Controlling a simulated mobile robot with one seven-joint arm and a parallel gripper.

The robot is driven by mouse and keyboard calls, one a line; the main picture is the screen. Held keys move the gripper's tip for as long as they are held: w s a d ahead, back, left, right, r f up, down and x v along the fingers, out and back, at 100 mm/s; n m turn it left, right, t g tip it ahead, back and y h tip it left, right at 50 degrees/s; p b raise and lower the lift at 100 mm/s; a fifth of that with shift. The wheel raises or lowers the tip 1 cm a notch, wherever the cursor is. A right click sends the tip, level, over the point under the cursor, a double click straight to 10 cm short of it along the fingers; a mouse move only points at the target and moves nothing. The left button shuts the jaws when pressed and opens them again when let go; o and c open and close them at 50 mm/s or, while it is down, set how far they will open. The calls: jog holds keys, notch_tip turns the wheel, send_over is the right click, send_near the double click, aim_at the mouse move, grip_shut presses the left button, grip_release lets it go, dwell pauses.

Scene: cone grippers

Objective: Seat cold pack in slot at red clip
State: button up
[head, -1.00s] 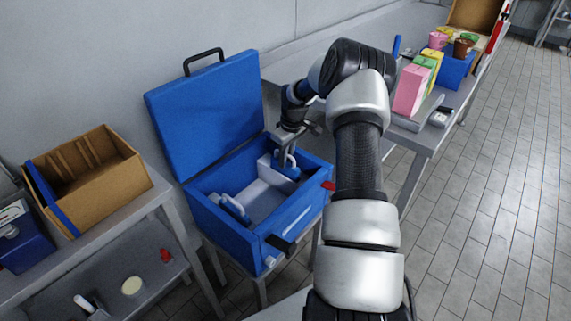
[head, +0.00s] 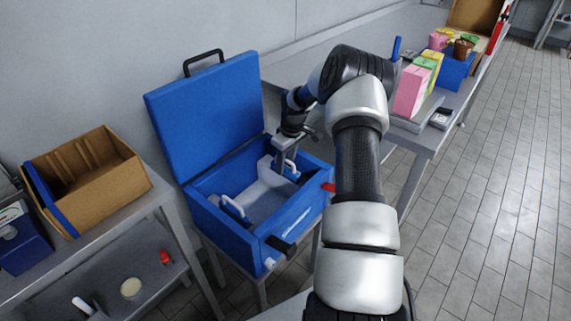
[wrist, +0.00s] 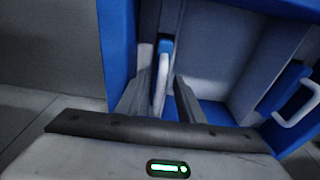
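The cold pack is a blue slab with a white loop handle (head: 290,167). It stands low at the right end of the open blue box (head: 230,240), the end with the red clip (head: 328,187). In the wrist view its blue top edge (wrist: 165,46) and white handle (wrist: 160,85) show between my fingers; its lower part is hidden. My gripper (head: 284,147) is just above the pack, pointing down. In the wrist view my gripper (wrist: 160,95) has one finger on each side of the handle, with gaps visible, so it looks open.
A second white handle (head: 232,208) stands at the box's left end. The raised lid (head: 207,115) is behind. A cardboard box (head: 95,200) sits on the left bench. The right bench carries coloured cartons (head: 412,90) and a blue bin (head: 457,68).

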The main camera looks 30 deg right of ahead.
notch_tip(320, 180, up, 12)
jog(key=s+p, duration=0.1)
jog(key=p, duration=0.1)
jog(key=shift+s+d+p, duration=0.35)
